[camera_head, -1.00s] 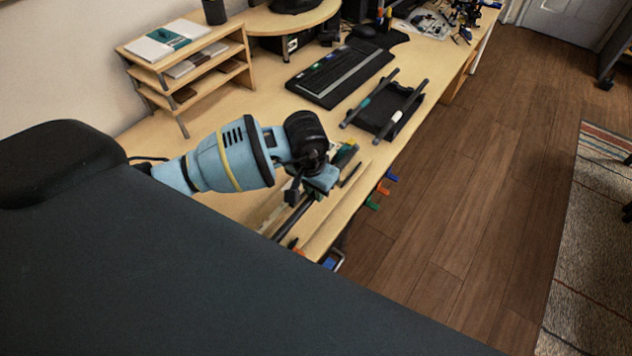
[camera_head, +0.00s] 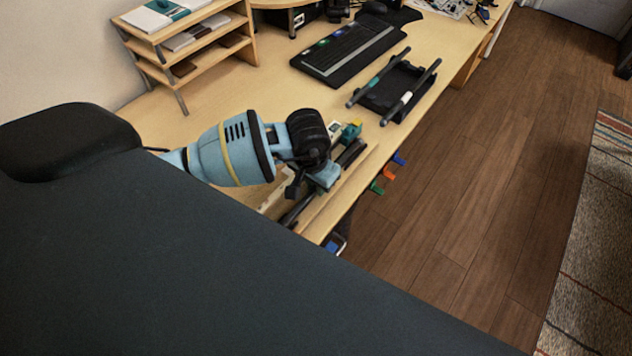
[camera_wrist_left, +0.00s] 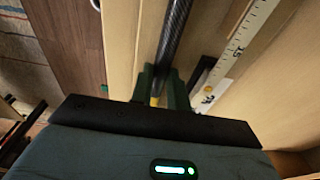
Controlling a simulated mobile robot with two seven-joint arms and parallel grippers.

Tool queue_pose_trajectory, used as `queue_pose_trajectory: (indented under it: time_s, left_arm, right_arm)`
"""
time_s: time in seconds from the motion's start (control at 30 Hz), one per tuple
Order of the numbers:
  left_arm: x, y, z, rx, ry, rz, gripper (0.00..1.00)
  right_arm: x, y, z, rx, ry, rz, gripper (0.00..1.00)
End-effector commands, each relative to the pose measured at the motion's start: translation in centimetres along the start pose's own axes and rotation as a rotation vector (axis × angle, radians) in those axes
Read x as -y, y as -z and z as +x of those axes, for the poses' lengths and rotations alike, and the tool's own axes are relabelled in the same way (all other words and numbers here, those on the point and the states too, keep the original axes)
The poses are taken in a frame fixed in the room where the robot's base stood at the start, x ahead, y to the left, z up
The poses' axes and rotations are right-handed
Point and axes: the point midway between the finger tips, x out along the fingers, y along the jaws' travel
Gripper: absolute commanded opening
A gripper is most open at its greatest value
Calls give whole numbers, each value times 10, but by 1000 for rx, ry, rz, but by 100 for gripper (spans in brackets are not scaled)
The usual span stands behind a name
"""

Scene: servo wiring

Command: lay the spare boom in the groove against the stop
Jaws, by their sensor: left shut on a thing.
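My left gripper (camera_head: 293,190) is shut on a dark boom near the front edge of the desk. In the left wrist view its green fingers (camera_wrist_left: 160,78) close around the boom (camera_wrist_left: 174,35), a black woven-looking tube with a yellow mark between the fingers. The boom runs roughly along pale wooden strips (camera_wrist_left: 150,40). I cannot tell whether it touches the groove, and the stop is not clearly visible. Two more dark tubes, one with a teal band (camera_head: 376,78) and one with a white band (camera_head: 409,94), lie on a black holder (camera_head: 380,98). My right gripper is not in view.
A ruler (camera_wrist_left: 238,45) lies right of the boom. Coloured clamps (camera_head: 389,172) stick out at the desk edge. Small parts (camera_head: 349,132) lie just beyond the gripper.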

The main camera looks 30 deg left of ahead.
Motion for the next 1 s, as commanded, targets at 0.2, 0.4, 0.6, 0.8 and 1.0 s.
queue_pose_trajectory:
  time_s: [0.2,0.4,0.6,0.8,1.0]
  left_arm:
    - [0,0,0,0,0,0,0]
    - [0,-1,0,0,0,0,0]
    - [0,-4,0,0,0,1,0]
    - [0,-6,-1,0,0,1,0]
    - [0,-8,-1,-1,0,1,0]
  right_arm:
    - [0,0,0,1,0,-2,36]
    - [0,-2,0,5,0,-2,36]
    - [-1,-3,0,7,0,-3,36]
    - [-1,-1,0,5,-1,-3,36]
    - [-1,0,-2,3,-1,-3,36]
